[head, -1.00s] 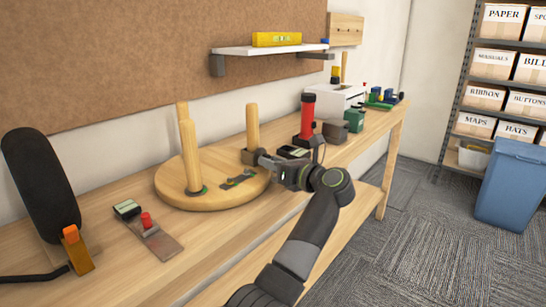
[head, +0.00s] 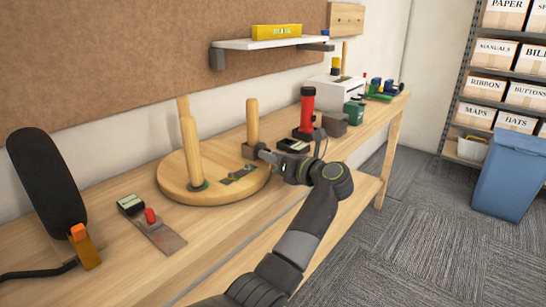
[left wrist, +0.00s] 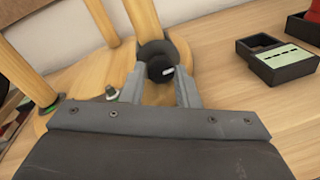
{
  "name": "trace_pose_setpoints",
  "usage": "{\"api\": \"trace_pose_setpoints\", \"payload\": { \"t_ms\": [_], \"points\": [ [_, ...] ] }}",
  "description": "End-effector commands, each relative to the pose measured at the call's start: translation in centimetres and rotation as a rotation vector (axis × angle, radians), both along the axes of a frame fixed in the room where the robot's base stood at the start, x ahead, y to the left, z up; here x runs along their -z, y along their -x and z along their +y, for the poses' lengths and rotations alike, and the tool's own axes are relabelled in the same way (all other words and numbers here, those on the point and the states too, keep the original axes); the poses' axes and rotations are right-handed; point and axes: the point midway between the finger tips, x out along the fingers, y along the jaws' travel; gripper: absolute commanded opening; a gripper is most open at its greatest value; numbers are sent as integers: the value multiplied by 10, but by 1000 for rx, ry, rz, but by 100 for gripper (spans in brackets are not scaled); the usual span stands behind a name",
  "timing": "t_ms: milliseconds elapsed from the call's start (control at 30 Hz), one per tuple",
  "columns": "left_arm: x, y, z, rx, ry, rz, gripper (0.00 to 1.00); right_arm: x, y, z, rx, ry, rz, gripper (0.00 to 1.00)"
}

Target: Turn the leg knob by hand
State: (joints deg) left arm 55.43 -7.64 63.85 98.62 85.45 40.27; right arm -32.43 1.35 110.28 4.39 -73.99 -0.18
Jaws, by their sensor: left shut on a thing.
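A round wooden stool seat (head: 222,192) lies on the bench with its legs pointing up. The near right leg (head: 252,118) stands in a dark bracket (head: 250,152) at the seat's right edge. In the left wrist view a black round knob with a pale mark (left wrist: 160,69) sits at the foot of a wooden leg (left wrist: 143,20). My left gripper (head: 264,154) reaches that leg foot from the right. Its two fingers (left wrist: 159,88) are shut on the knob, one on each side. The knob is hidden behind the fingers in the head view. My right gripper is not in view.
A dark tray with a pale label (head: 294,146) and a red cylinder (head: 307,110) stand right of the stool. A plate with a red knob (head: 151,217) lies at the front left. A black upright pad (head: 47,180) stands far left.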

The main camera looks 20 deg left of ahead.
Motion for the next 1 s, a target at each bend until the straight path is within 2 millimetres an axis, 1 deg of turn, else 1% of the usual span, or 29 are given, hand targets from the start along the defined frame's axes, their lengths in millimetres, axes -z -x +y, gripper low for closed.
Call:
{"api": "trace_pose_setpoints", "payload": {
  "t_ms": [67, 100, 133, 433, 567, 667, 1000],
  "points": [
    [0, 0, -1, 2, 0, 0, 5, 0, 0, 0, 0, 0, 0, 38],
    [0, 0, -1, 2, 0, 0, 32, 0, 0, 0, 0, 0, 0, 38],
    [0, 0, -1, 2, 0, 0, 36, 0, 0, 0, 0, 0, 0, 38],
    [0, 0, -1, 1, 1, -1, 37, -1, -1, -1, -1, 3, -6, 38],
    [-1, 4, -10, 3, 2, -1, 37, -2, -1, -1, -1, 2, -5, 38],
    [-1, 12, -26, 5, 3, 0, 37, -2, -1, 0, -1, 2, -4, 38],
    [-7, 48, -102, 6, 3, 1, 37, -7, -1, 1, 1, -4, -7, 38]
  ]
}}
